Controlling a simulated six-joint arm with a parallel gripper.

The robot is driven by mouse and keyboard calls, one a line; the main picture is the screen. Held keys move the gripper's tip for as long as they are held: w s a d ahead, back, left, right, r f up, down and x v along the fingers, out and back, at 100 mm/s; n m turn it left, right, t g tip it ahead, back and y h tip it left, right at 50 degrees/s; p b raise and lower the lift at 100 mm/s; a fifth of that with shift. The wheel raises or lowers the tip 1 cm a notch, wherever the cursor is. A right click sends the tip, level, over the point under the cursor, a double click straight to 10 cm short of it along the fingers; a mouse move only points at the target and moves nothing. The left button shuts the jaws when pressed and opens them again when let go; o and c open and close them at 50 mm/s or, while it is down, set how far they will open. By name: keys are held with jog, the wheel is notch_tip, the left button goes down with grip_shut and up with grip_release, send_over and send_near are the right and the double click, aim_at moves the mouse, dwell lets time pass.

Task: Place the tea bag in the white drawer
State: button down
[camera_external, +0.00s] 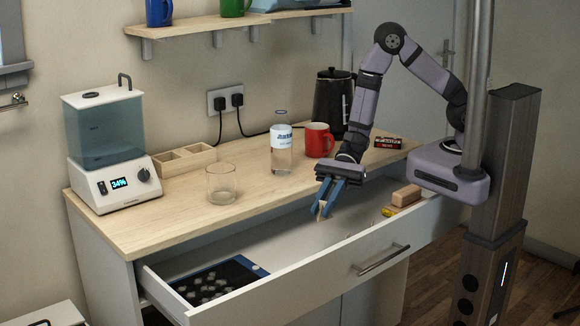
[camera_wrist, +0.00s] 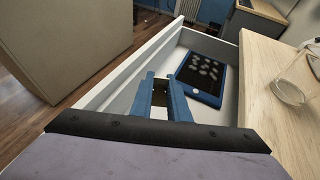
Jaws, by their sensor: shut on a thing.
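The white drawer (camera_external: 300,288) is pulled open below the wooden counter, with a metal handle on its front; its wall also shows in the wrist view (camera_wrist: 150,62). My gripper (camera_external: 322,211), with blue fingers, points down over the open drawer, right of its middle. It is shut on a small tan thing (camera_external: 320,214), which looks like the tea bag. In the wrist view the fingers (camera_wrist: 160,82) hide most of it, and only a dark brownish patch shows between them. I cannot tell if it touches the drawer floor.
A dark blue-edged tray (camera_external: 248,264) with several pale round pieces lies in the drawer's left end. Wooden blocks (camera_external: 405,196) and a small yellow thing (camera_external: 389,211) lie at its right end. A glass (camera_external: 221,185), bottle (camera_external: 281,150) and red mug (camera_external: 318,140) stand on the counter.

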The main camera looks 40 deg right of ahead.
jog(key=shift+f, duration=2.85)
jog(key=shift+f, duration=0.1)
jog(key=shift+f+p, duration=0.45)
jog(key=shift+f, duration=1.55)
jog(key=shift+f, duration=0.1)
jog(key=shift+f+b, duration=0.35)
jog(key=shift+b, duration=0.15)
jog(key=shift+f, duration=0.2)
jog(key=c, duration=1.7)
grip_release()
jog(key=shift+r, duration=0.1)
